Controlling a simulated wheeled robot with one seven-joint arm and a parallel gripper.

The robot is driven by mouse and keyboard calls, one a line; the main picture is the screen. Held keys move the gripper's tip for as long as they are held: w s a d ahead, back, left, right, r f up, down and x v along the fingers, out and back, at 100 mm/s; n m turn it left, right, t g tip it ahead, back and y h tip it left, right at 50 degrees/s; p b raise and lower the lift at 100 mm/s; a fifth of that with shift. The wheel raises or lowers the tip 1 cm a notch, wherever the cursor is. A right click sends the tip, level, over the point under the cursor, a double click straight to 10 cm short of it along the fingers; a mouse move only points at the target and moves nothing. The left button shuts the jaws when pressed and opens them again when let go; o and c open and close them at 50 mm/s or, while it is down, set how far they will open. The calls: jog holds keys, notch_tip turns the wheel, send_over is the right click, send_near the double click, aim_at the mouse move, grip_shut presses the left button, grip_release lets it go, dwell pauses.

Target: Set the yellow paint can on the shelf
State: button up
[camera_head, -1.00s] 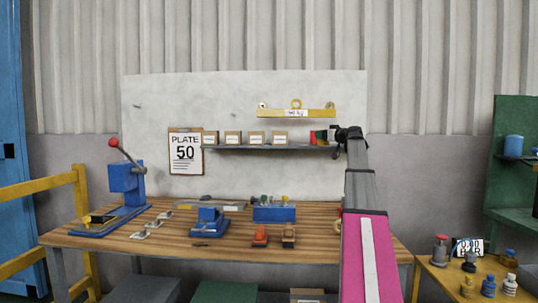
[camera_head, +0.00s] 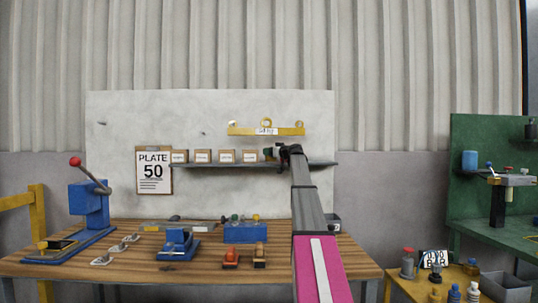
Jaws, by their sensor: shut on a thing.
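The shelf (camera_head: 325,164) is a thin dark grey board on the pale back panel above the workbench. My gripper (camera_head: 272,154) is at the shelf, just right of the row of small boxes. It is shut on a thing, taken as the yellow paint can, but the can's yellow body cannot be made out. Only a small dark patch shows at the fingertips, and my gripper and wrist hide the rest. I cannot tell whether the held thing touches the shelf.
Several small brown boxes (camera_head: 226,157) stand along the shelf. A yellow lifting beam (camera_head: 267,130) hangs just above my gripper. The shelf's right end is bare. Below, a wooden workbench (camera_head: 300,262) holds tools. A yellow table (camera_head: 415,288) with bottles stands at the right.

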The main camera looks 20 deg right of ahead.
jog(key=shift+x, duration=0.85)
jog(key=shift+f, duration=0.3)
jog(key=shift+f, duration=0.1)
jog(key=o, duration=1.2)
jog(key=shift+c, duration=0.2)
